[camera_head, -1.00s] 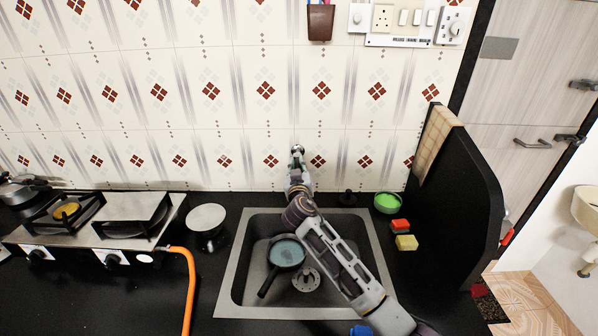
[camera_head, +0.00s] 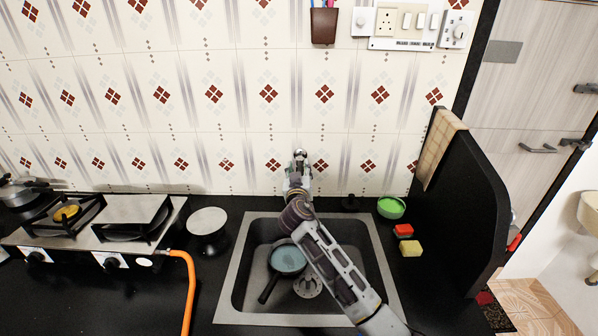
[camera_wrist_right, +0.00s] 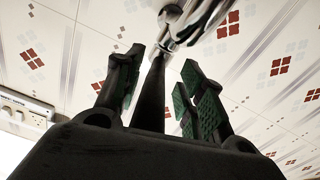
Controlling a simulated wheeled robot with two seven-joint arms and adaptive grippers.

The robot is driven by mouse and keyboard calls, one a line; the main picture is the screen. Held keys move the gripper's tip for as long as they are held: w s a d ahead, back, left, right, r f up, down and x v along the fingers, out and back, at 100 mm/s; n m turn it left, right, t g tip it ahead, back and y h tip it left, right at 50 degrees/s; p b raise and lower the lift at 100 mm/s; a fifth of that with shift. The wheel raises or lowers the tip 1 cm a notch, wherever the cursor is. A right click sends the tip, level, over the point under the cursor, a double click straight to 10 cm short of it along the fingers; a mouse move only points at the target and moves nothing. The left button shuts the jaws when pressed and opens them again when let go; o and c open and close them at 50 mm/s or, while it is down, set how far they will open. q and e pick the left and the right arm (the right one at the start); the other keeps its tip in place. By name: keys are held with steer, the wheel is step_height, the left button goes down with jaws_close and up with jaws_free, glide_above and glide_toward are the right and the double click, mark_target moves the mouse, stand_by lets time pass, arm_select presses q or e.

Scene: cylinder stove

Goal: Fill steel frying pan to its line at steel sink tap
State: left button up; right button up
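The steel frying pan (camera_head: 287,261) sits in the steel sink (camera_head: 232,296), its dark handle pointing down-left. Bluish water shows in it; I cannot make out its line. My arm passes close to its right side in the picture. The tap (camera_head: 300,154) is at the wall behind the sink, partly hidden by my right gripper (camera_head: 298,180). In the wrist view the chrome tap (camera_wrist_right: 185,22) is just beyond my right gripper (camera_wrist_right: 164,92), whose green-padded fingers are apart. A dark upright part shows between them; I cannot tell whether they touch anything. My left gripper is out of view.
A two-burner stove (camera_head: 125,216) with an orange hose (camera_head: 190,290) stands left. A round metal-topped stand (camera_head: 207,222) is between stove and sink.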

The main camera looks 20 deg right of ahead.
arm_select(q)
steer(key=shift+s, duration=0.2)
arm_select(e)
steer(key=shift+s, duration=0.15)
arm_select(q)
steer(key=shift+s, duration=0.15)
arm_select(e)
steer(key=shift+s, duration=0.1)
steer(key=shift+s+a, duration=0.2)
steer(key=shift+s, duration=0.25)
steer(key=v, duration=1)
steer(key=shift+s, duration=0.35)
